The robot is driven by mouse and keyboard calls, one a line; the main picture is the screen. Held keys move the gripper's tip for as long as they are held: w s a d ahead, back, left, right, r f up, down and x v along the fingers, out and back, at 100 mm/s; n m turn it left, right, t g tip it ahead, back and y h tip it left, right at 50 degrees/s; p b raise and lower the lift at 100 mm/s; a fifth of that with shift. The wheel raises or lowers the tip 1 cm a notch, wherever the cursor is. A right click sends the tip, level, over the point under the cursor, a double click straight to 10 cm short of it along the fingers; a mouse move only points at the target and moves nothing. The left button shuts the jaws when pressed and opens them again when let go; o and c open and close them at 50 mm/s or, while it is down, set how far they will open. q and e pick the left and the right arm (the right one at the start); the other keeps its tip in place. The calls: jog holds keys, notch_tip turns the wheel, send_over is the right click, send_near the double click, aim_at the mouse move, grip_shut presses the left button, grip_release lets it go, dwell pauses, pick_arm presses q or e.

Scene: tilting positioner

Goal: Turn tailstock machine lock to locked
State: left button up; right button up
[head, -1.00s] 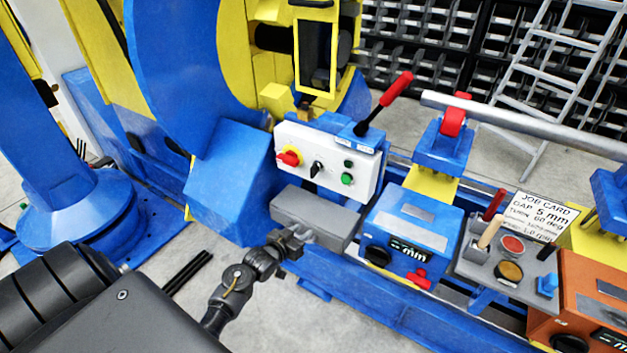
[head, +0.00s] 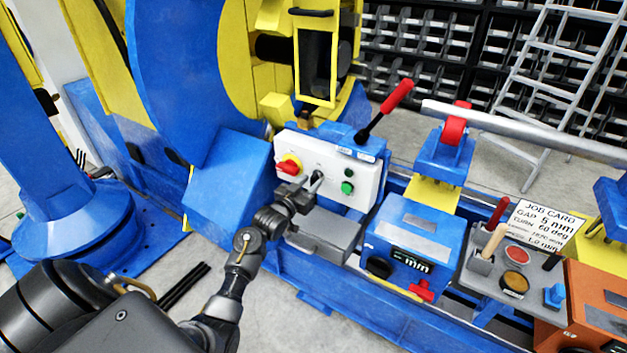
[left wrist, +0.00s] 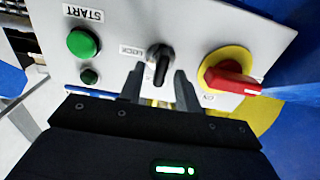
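The white control panel (head: 350,170) stands on the blue machine and carries a black lock knob (left wrist: 160,62), labelled LOCK in the left wrist view. In the head view the knob (head: 317,176) is partly covered by my left gripper (head: 309,187). In the left wrist view my left gripper (left wrist: 158,84) is open, its two fingers on either side of the knob's lower end. I cannot tell whether they touch it. My right gripper is not in view.
A red switch on a yellow disc (left wrist: 232,82) sits close beside the knob. A green START button (left wrist: 84,42) is on the other side. A grey box (head: 325,230) lies below the panel, and a red-handled lever (head: 385,110) rises behind it.

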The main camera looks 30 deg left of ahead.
pick_arm(q)
jog(key=shift+w, duration=1.4)
jog(key=shift+c, duration=0.3)
grip_shut()
